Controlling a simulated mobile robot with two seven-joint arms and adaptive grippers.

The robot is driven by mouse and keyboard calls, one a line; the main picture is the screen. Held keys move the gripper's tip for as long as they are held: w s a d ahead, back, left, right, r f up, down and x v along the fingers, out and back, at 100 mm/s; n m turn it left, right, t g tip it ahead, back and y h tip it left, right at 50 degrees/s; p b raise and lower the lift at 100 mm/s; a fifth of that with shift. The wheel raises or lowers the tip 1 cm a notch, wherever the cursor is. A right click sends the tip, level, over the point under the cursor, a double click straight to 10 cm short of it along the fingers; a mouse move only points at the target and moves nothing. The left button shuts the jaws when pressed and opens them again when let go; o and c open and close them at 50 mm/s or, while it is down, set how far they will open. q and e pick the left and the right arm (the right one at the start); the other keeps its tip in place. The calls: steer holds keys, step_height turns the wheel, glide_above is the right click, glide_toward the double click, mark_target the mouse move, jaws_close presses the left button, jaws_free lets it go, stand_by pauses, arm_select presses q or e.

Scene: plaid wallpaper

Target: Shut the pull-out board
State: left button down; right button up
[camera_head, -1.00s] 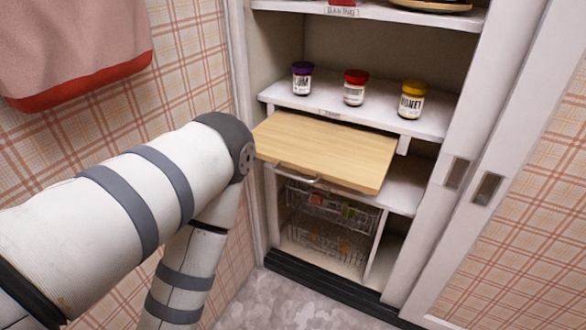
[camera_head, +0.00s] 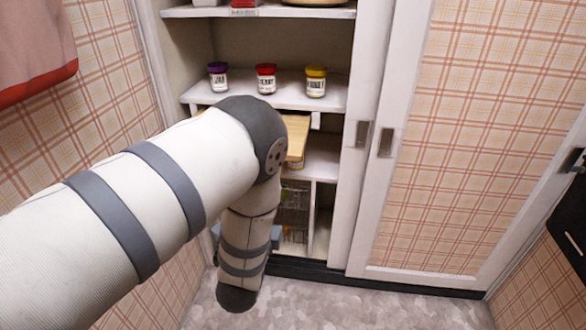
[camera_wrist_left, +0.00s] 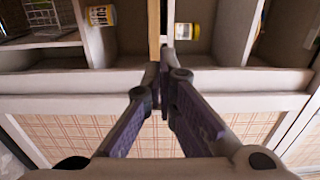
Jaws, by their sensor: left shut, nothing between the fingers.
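The pull-out board (camera_head: 297,138) is a light wooden panel under the jar shelf, and its visible end sticks out in front of the shelf edge. My left arm hides most of it in the head view, so how far out it is cannot be told. In the left wrist view a narrow wooden strip (camera_wrist_left: 154,28), seemingly the board's edge, runs up just beyond the fingertips. My left gripper (camera_wrist_left: 164,72) is shut and empty, close to that strip; whether it touches cannot be told. My arm hides this gripper in the head view. My right gripper is not in view.
Jars with purple (camera_head: 218,77), red (camera_head: 265,78) and yellow (camera_head: 316,81) lids stand on the shelf (camera_head: 285,100) above the board. A wire basket (camera_head: 293,200) is below. A plaid sliding door (camera_head: 465,130) closes off the right side. The floor (camera_head: 380,305) in front is clear.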

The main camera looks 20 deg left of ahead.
arm_select(q)
steer(key=b+x, duration=0.1)
steer(key=x, duration=1.2)
steer(key=shift+f, duration=0.2)
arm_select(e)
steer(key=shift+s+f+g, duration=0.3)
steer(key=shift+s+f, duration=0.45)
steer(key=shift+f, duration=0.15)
